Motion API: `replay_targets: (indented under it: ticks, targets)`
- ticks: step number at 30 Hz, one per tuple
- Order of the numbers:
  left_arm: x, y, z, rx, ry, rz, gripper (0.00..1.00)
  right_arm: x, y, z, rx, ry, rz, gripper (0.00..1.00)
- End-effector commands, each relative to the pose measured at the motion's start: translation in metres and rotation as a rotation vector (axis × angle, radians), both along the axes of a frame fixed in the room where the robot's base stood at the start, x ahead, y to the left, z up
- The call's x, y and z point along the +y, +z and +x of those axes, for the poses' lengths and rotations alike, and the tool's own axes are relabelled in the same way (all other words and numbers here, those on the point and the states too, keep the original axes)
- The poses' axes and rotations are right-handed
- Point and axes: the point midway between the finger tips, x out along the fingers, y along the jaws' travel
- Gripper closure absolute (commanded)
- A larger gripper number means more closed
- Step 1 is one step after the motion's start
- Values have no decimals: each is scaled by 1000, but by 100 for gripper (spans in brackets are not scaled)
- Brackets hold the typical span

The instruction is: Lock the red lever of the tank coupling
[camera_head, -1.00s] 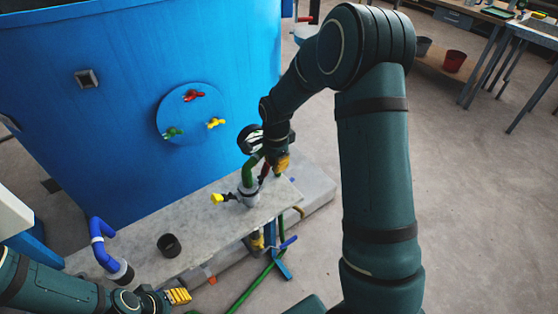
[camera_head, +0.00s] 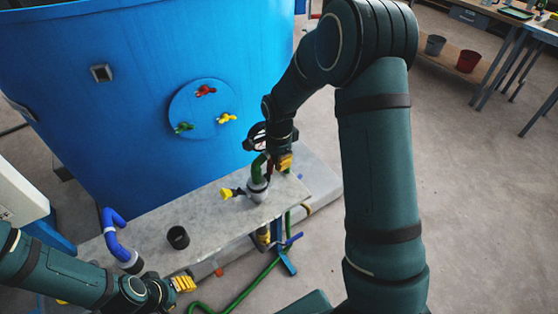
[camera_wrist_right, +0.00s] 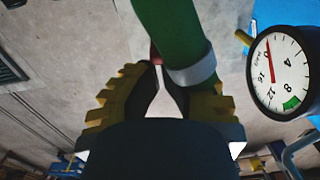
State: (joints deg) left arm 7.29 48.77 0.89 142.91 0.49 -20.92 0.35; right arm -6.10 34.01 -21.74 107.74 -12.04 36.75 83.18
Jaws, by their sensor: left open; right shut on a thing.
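The tank coupling (camera_head: 257,190) is a grey fitting on the stone-like ledge, with a green pipe (camera_head: 258,167) rising from it. The red lever (camera_head: 269,170) shows as a thin dark-red strip beside the green pipe. My right gripper (camera_head: 285,161) is shut on it, right of the pipe. In the right wrist view a small reddish end of the lever (camera_wrist_right: 155,53) shows at the fingertips, next to the green pipe (camera_wrist_right: 175,35); the rest is hidden by the fingers. My left gripper (camera_head: 184,283) is open and empty at the lower left, in front of the ledge.
A yellow handle (camera_head: 228,193) sticks out left of the coupling. A pressure gauge (camera_wrist_right: 282,75) is close to the right gripper. A blue pipe (camera_head: 114,232) and black cup (camera_head: 178,237) stand on the ledge (camera_head: 210,222). The blue tank (camera_head: 130,140) stands behind. Green hose lies below.

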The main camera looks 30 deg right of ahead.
Motion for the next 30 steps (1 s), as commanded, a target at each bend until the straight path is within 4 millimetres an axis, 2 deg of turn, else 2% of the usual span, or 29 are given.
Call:
replay_targets:
  ticks: [8,14,15,18,24,30]
  targets:
    - [0,0,0,0,0,0,55,-5,-1,0,0,-1,0,100]
    - [0,-2,-1,2,-1,0,55,-29,-5,0,0,-1,-1,100]
    - [0,-1,-1,1,-2,-1,55,-32,-1,0,-2,2,-1,100]
    - [0,5,1,-2,0,0,55,-23,26,1,-6,8,0,100]
    - [1,11,3,-6,6,2,55,-14,65,-1,-3,6,0,100]
    - [1,14,4,-10,7,2,55,-9,88,-2,-2,5,0,100]
